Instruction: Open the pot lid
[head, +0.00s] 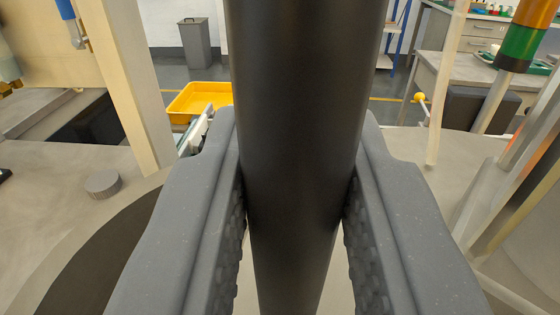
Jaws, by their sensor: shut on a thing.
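My gripper (298,170) fills the lower middle of the head view, with one grey padded finger on each side of a thick dark bar (303,70). The fingers are shut on this bar, which runs from the top edge to the bottom edge. I cannot tell whether the bar is the handle of the pot lid. A dark round surface with a paler rim (75,245) shows in part at the lower left, behind the left finger. I cannot tell whether it belongs to the pot or its lid.
A pale upright post (127,90) stands on the left, near a small grey knob (102,184). A yellow tray (198,100) lies beyond the fingers. A signal tower (523,45) with orange and green bands and metal posts stand on the right. A grey bin (195,42) is far back.

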